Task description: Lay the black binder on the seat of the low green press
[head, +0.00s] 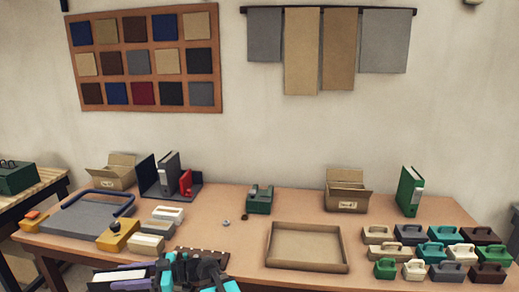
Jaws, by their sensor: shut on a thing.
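My gripper (187,271), dark with teal parts, is at the bottom edge, low over the front of the table. It is shut on what looks like the black binder (106,277), a dark flat thing with white and lavender parts reaching left from the fingers. The frame edge cuts off its lower part, and the exact grip is hidden. The low green press (259,203) stands further back near the middle of the table, apart from the gripper. Its seat is too small to make out clearly.
An empty cardboard tray (307,268) lies right of my gripper. A yellow tool (118,236) and pale blocks (148,243) stand left. Several handled blocks (437,252) fill the right. A green binder (409,191) and open box (346,190) stand behind.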

